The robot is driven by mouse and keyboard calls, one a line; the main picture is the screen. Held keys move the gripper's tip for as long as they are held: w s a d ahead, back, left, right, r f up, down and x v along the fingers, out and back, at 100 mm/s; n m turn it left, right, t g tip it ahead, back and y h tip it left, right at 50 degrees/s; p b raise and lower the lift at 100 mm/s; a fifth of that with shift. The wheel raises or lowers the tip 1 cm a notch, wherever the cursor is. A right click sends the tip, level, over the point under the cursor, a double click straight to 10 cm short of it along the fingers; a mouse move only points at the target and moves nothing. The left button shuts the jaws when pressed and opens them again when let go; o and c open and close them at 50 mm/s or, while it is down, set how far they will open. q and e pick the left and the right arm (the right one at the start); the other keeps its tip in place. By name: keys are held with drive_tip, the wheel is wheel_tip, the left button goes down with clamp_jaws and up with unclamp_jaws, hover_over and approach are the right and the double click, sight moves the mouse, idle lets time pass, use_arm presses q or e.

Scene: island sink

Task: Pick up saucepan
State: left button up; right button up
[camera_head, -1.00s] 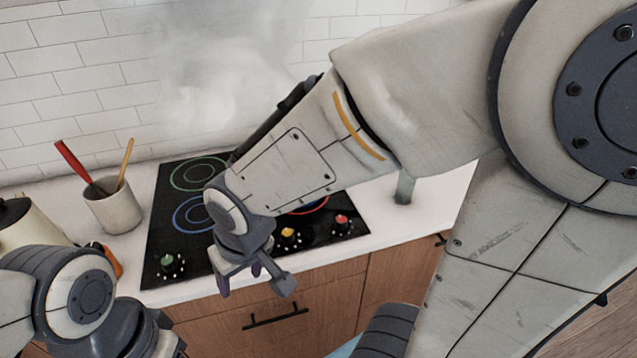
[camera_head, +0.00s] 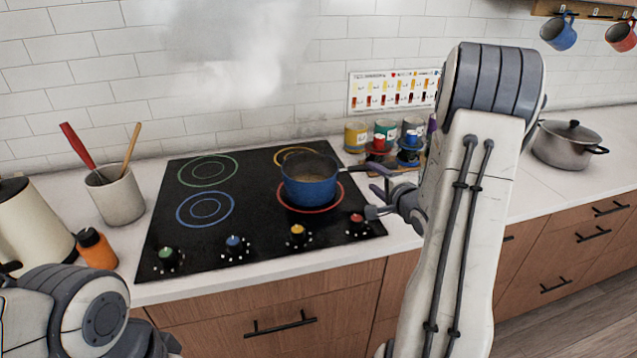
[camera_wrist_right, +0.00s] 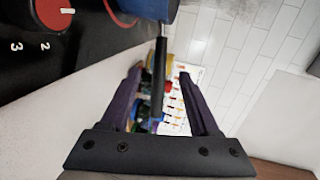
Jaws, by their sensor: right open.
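The blue saucepan (camera_head: 310,181) sits upright on the red-ringed burner at the front right of the black stove. Its dark handle (camera_head: 357,168) points right, towards my right gripper (camera_head: 376,200). That gripper is open beside the pan, above the stove's right edge. In the right wrist view, the black handle (camera_wrist_right: 159,72) shows between the two spread fingers of the gripper (camera_wrist_right: 160,80), with a gap on each side. A bit of the blue pan (camera_wrist_right: 148,8) shows at the top. My left arm is at the lower left, with its fingers out of sight.
The stove (camera_head: 250,225) has knobs along its front. Several spice jars (camera_head: 386,135) stand right behind the handle. A utensil crock (camera_head: 116,198) and an orange bottle (camera_head: 95,250) stand left. A lidded grey pot (camera_head: 566,148) is at the far right.

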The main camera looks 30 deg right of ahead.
sight(363, 169)
drive_tip(key=p+x, duration=0.1)
drive_tip(key=x, duration=0.7)
drive_tip(key=shift+w+d+f, duration=0.1)
drive_tip(key=shift+w+d, duration=0.05)
drive_tip(key=shift+w, duration=0.15)
clamp_jaws()
idle(1.0)
